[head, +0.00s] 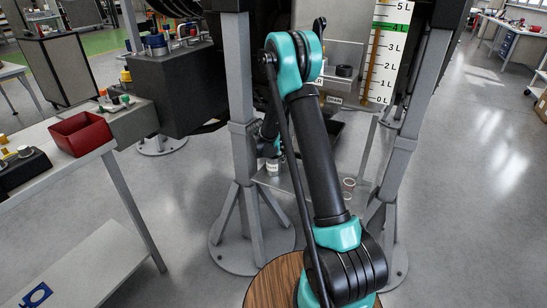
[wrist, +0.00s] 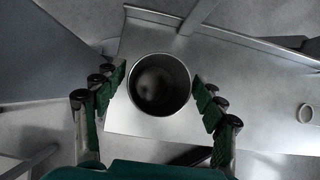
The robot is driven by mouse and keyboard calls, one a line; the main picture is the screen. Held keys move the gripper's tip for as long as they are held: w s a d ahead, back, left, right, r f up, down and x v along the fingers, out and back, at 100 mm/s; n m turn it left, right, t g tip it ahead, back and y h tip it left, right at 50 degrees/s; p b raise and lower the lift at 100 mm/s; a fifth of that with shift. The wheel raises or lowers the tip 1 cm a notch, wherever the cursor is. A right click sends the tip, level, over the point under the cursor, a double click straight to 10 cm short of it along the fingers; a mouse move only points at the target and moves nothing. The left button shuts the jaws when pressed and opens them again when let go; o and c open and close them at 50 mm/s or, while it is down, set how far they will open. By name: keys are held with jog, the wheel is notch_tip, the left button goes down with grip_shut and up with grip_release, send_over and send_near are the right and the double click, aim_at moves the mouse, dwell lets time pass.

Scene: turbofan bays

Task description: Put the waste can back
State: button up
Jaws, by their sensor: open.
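A round, open-topped can (wrist: 158,85), seen from above with a dark inside, appears to be the waste can. It sits over a light metal plate (wrist: 125,115). My gripper (wrist: 158,92) is open, with one green-padded finger at the can's left and one at its right. The can lies between the fingers, and I cannot tell whether they touch it. In the head view, a small white can (head: 272,168) shows low beside my arm, above the plate (head: 295,182). My gripper is mostly hidden there behind my arm.
A small pale cup (wrist: 307,113) stands right of the can. Grey stand legs (head: 240,120) and (head: 405,130) flank the plate. A level scale (head: 386,55) stands behind. A red bin (head: 80,133) sits on the left bench.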

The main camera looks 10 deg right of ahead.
jog(key=v, duration=1.2)
jog(key=s+d+r+m+g+y, duration=0.1)
jog(key=s+d+r+m, duration=0.15)
jog(key=s+m, duration=0.55)
jog(key=s+d+r+m+y, duration=0.15)
jog(key=s+d+m, duration=0.25)
jog(key=s+m, duration=0.5)
jog(key=s+d+f+m+y, duration=0.1)
jog(key=s+f+m, duration=0.2)
jog(key=s+m, duration=0.8)
jog(key=s, duration=0.8)
jog(key=shift+s+m, duration=0.2)
jog(key=shift+m, duration=0.2)
jog(key=shift+d+f, duration=0.1)
jog(key=shift+d, duration=0.15)
